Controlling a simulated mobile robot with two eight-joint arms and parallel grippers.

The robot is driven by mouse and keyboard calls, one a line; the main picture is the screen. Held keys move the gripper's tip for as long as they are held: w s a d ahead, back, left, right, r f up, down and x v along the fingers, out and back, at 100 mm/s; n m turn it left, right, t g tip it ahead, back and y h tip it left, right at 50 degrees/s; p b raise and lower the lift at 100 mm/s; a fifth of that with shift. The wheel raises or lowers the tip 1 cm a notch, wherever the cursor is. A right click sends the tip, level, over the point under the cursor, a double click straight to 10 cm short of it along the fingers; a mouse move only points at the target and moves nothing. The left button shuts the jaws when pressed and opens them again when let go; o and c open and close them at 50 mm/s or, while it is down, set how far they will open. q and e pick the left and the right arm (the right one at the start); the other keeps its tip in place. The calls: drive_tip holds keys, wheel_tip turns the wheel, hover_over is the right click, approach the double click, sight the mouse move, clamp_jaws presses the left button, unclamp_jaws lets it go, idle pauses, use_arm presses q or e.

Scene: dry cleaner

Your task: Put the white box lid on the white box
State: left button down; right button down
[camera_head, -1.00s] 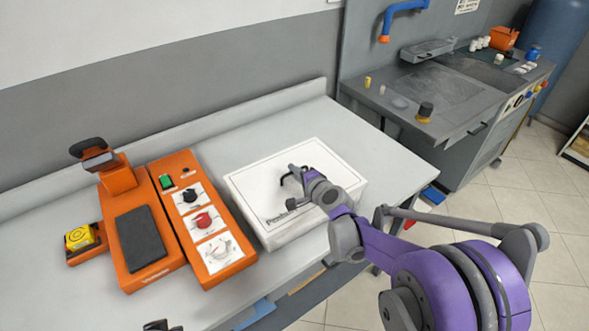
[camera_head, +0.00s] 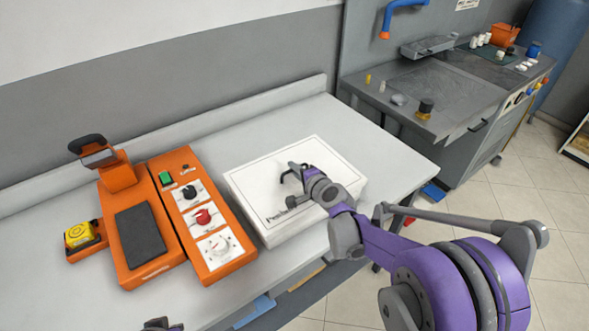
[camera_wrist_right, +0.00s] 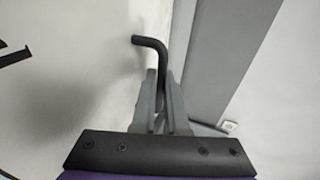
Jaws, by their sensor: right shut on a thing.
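The white box lid (camera_head: 312,152) has a thin dark border, black lettering and a black handle (camera_wrist_right: 150,44). In the head view it lies flat over the white box (camera_head: 300,232), with edges roughly lined up; I cannot tell whether it is fully seated. My right gripper (camera_head: 296,181) is over the lid's middle, shut on the black handle. The right wrist view shows the bent handle between the two grey fingers (camera_wrist_right: 162,100). Only a dark tip of my left gripper (camera_head: 160,325) shows at the bottom edge.
An orange machine (camera_head: 205,225) with knobs stands left of the box on the light grey table (camera_head: 125,172). A yellow-topped button box (camera_head: 80,236) is farther left. Table behind the box is clear. A grey workbench (camera_head: 440,95) with small items stands at the back right.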

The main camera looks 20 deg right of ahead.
drive_tip(key=shift+f+b, duration=0.65)
drive_tip(key=shift+f, duration=0.5)
idle(1.1)
idle(0.3)
drive_tip(key=c, duration=0.9)
unclamp_jaws()
drive_tip(key=shift+o, duration=0.2)
drive_tip(key=v, duration=1)
drive_tip(key=shift+s+d+r, duration=0.1)
drive_tip(key=shift+s+r, duration=0.05)
drive_tip(key=shift+s, duration=0.25)
